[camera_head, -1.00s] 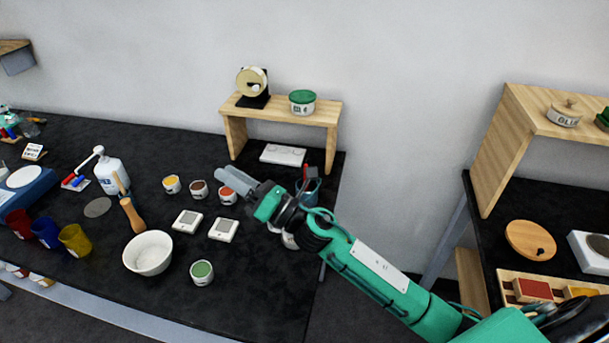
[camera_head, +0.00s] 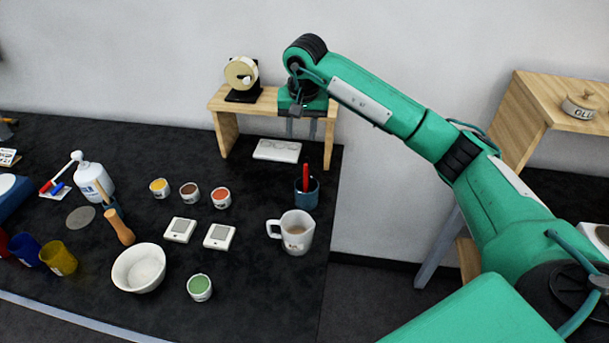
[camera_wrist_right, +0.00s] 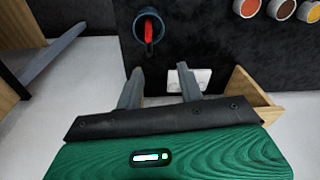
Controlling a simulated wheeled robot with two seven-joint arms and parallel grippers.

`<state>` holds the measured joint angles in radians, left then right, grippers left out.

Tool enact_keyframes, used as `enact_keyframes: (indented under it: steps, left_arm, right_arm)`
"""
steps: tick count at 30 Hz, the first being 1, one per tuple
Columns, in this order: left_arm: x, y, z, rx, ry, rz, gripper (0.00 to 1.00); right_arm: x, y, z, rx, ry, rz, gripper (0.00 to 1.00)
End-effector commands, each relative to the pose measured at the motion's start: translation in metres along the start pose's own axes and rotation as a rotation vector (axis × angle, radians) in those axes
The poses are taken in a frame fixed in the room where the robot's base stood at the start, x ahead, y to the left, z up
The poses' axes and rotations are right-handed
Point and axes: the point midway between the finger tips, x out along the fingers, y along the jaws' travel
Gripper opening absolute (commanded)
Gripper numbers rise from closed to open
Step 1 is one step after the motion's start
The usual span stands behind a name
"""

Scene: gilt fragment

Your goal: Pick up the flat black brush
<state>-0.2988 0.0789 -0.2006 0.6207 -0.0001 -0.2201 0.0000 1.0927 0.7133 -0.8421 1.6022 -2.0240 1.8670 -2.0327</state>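A dark blue-grey cup (camera_head: 306,196) stands near the right end of the black table. A red-handled item (camera_head: 306,177) stands upright in it. The cup (camera_wrist_right: 146,22) and the red item (camera_wrist_right: 148,32) also show in the right wrist view, beyond the fingertips. I cannot clearly make out a flat black brush; the cup's inside is dark. My right gripper (camera_head: 297,112) hangs in front of the small wooden shelf, above and behind the cup. In the right wrist view its fingers (camera_wrist_right: 159,84) are apart with nothing between them. My left gripper is not in view.
The wooden shelf (camera_head: 222,106) carries a round tan device (camera_head: 241,73). A white tray (camera_head: 277,150) lies under it. Small paint pots (camera_head: 190,192) stand to the left. Floor shows right of the table.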

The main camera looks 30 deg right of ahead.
Motion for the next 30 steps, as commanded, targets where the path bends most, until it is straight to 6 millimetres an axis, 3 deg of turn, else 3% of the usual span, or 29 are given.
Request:
enact_keyframes:
  steps: [4,15,23,30]
  left_arm:
    - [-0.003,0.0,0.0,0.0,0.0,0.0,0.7]
    - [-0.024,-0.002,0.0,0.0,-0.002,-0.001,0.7]
    - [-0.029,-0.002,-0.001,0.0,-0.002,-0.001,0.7]
    - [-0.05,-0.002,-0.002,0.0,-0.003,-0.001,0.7]
  right_arm:
    - [0.0,0.012,-0.006,-0.006,0.011,0.051,0.38]
    - [0.063,0.015,-0.007,-0.005,0.009,0.05,0.38]
    - [0.081,0.016,-0.007,-0.006,0.011,0.049,0.38]
    - [0.104,0.022,-0.006,-0.005,0.007,0.049,0.38]
